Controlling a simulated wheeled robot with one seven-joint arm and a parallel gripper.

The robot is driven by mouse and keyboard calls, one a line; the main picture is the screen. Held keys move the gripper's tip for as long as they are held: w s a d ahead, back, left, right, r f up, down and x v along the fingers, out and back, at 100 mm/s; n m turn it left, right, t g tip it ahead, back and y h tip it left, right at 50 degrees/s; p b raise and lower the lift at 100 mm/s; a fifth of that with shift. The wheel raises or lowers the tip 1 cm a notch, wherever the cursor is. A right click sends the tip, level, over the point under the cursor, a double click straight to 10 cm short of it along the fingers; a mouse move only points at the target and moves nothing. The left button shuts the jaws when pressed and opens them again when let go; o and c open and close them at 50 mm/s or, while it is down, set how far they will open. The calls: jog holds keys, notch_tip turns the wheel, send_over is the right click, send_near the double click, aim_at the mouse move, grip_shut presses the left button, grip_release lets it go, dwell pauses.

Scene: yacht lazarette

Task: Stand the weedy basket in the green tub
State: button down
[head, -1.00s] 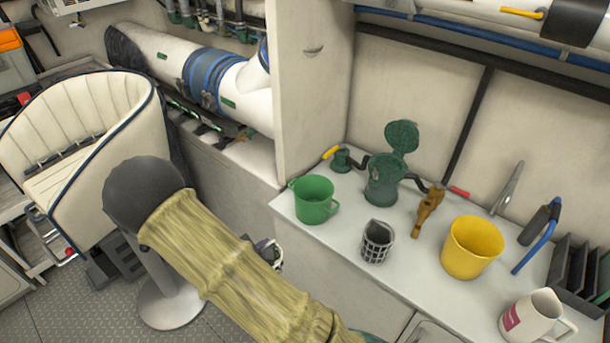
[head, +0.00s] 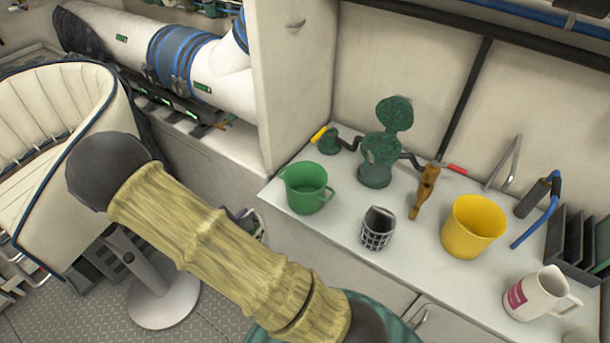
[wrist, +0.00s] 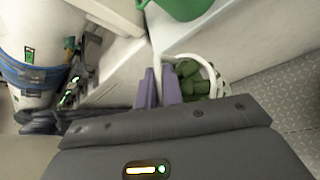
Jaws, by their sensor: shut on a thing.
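The green tub (head: 306,198), with a handle on its right, stands upright at the left end of the white counter. Its lower part also shows at the top of the wrist view (wrist: 184,8). The weedy basket (wrist: 222,88) is white-rimmed with dark green clumps inside. In the wrist view, the purple fingers of my gripper (wrist: 159,88) are shut on its near side. The basket is below and beside the tub, in front of the counter and outside the tub. In the head view my arm hides most of the gripper and basket.
On the counter are a black mesh cup (head: 377,236), a green lidded strainer (head: 377,165), a brown fitting (head: 424,192), a yellow tub (head: 472,228) and a white jug (head: 538,294). A cream seat (head: 60,150) stands left. The counter edge lies beside the basket.

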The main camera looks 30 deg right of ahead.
jog(key=shift+f+b, duration=1.2)
jog(key=shift+f, duration=0.05)
jog(key=shift+r, duration=0.25)
